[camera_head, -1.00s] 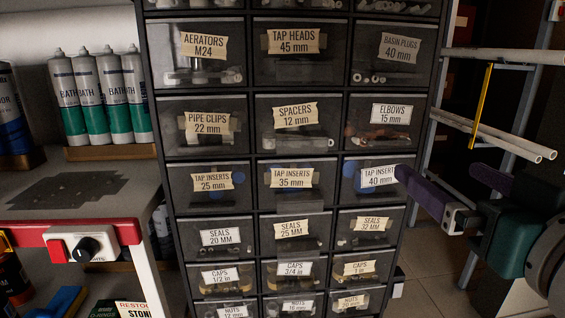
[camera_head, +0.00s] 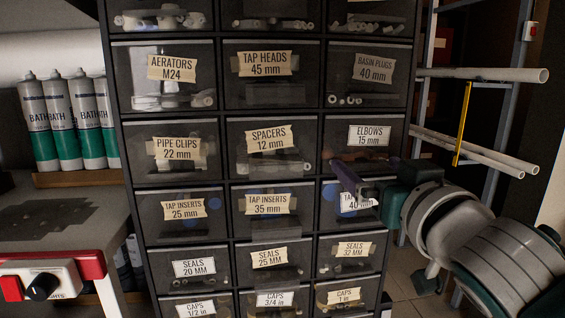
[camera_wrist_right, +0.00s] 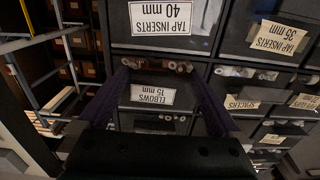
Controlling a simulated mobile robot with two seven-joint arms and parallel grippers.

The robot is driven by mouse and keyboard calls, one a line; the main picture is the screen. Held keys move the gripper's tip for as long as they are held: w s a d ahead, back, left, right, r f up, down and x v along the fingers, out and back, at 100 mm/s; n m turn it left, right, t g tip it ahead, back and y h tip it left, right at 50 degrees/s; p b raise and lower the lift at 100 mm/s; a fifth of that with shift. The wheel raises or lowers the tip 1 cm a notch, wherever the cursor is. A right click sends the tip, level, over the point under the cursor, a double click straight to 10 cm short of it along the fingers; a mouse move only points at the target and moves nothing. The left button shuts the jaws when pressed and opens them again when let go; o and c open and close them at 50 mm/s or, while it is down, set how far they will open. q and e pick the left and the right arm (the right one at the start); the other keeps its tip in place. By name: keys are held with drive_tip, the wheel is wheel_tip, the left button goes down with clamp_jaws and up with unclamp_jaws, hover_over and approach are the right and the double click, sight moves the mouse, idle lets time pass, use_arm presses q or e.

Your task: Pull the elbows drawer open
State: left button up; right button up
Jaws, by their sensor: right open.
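The elbows drawer (camera_head: 375,135) is in the right column of the cabinet, with a white "ELBOWS 15 mm" label and copper-coloured pieces behind its dark front. It looks shut. My right gripper (camera_head: 345,172) is at the drawer's lower edge, overlapping the tap inserts 40 mm drawer (camera_head: 333,205) below. In the right wrist view the picture is upside down; the open purple fingers of the gripper (camera_wrist_right: 158,78) stand either side of the elbows label (camera_wrist_right: 152,95). Nothing is seen held between them. Whether the fingers touch the drawer cannot be told. My left gripper is not in view.
Around it are closed drawers such as spacers (camera_head: 272,145) and basin plugs (camera_head: 372,70). White pipes (camera_head: 485,74) stick out from a rack at the right. A workbench (camera_head: 50,225) with bottles (camera_head: 88,130) behind it is at the left.

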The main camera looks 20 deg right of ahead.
drive_tip(key=shift+c, duration=0.4)
clamp_jaws()
idle(0.4)
